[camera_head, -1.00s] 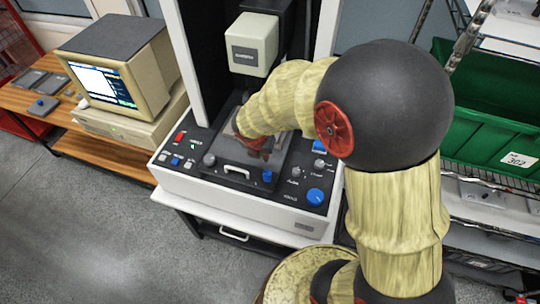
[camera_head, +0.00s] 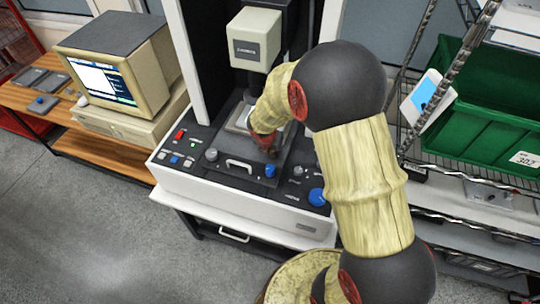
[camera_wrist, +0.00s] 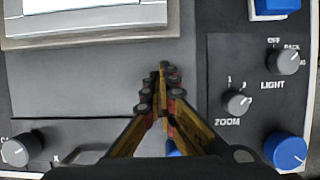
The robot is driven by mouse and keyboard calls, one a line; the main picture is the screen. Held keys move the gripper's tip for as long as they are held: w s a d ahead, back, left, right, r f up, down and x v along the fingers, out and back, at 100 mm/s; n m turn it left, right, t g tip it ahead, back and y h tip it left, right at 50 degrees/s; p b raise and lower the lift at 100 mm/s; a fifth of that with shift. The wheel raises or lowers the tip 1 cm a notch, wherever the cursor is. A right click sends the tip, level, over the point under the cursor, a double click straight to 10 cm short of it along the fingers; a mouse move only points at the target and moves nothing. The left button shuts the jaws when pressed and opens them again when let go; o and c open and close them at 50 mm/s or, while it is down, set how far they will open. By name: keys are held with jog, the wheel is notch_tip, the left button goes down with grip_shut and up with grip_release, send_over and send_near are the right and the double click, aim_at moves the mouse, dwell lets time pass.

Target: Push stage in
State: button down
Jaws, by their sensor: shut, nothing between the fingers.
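The stage (camera_head: 222,157) is a dark slab with a lighter plate on the bench machine, below the machine's cream head (camera_head: 254,40). A white handle (camera_head: 240,164) is on its front, with a grey knob (camera_head: 211,154) to the left and a blue knob (camera_head: 271,170) to the right. My gripper (camera_head: 271,150) is over the stage's right part, behind the blue knob. In the wrist view my gripper (camera_wrist: 163,75) is shut and empty above the grey stage surface (camera_wrist: 75,85), right of the light plate (camera_wrist: 90,18). I cannot tell whether the fingertips touch the stage.
A cream computer (camera_head: 120,75) stands at left on a wooden bench. A green bin (camera_head: 480,135) sits on the wire shelf at right.

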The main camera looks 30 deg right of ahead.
jog(key=shift+w+d, duration=0.1)
jog(key=shift+w, duration=0.05)
jog(key=shift+w+d+r+p, duration=0.15)
jog(key=shift+w+d+p, duration=0.15)
jog(key=shift+p, duration=0.15)
jog(key=shift+w+d+p, duration=0.65)
jog(key=shift+p, duration=0.05)
